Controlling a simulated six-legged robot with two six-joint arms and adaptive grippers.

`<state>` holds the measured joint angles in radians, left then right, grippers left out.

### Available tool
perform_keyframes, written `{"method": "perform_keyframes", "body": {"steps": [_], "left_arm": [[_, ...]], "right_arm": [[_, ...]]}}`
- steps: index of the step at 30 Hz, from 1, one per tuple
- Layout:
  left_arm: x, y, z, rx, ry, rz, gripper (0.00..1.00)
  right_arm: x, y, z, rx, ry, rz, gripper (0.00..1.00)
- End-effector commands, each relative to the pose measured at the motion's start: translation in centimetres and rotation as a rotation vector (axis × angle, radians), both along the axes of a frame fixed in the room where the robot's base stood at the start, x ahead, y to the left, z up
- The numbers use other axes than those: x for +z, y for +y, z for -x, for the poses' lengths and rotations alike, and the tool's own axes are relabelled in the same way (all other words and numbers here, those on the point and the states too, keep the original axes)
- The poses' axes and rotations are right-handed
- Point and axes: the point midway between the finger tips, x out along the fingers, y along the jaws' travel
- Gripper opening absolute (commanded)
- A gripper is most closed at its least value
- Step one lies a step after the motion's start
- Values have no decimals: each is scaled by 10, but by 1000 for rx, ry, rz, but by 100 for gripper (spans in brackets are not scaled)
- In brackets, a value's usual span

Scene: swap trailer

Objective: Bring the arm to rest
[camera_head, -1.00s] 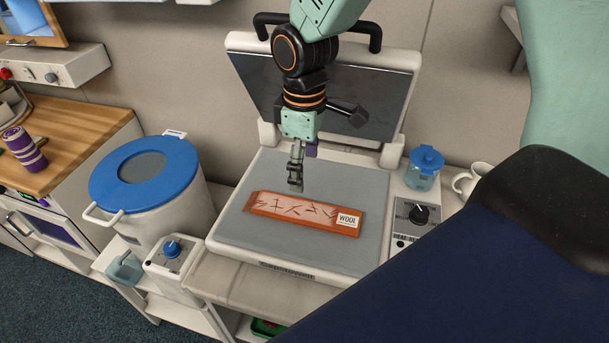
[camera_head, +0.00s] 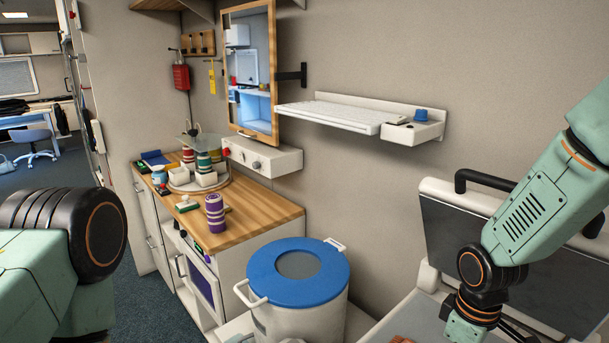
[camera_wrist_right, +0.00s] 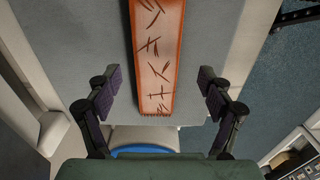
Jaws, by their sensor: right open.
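My right arm reaches down at the right of the head view, its gripper cut off by the bottom edge. In the right wrist view my right gripper (camera_wrist_right: 161,90) is open, its two dark pads wide apart and empty. An orange-edged package with dark strokes (camera_wrist_right: 158,60) lies flat on a grey plate (camera_wrist_right: 90,45), seen between the pads with room on both sides. Only a corner of the package (camera_head: 402,340) shows in the head view. The open press lid (camera_head: 545,270) stands behind my right arm. My left arm shows at the left; its gripper is out of view.
A white bucket with a blue lid (camera_head: 297,275) stands left of the press. A wooden counter (camera_head: 255,220) holds a purple striped roll (camera_head: 215,212) and a round tray of jars. A wall shelf (camera_head: 350,115) carries a keyboard-like panel. Carpeted floor is open at far left.

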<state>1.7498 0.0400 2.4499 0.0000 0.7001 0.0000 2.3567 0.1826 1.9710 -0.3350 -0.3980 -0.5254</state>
Motion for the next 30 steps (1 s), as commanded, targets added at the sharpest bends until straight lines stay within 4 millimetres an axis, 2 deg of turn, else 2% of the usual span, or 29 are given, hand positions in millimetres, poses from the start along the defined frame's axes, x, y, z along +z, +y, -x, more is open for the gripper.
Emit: {"method": "perform_keyframes", "body": {"steps": [3,8,18,30], "left_arm": [[-1,0,0,0,0,0,62],[-2,0,0,0,0,0,62],[0,0,0,0,0,0,62],[0,0,0,0,0,0,62]], "right_arm": [[-19,0,1,1,2,1,80],[-39,0,1,2,2,1,80],[-9,0,-1,0,-2,-1,80],[-6,0,0,0,0,0,80]]}}
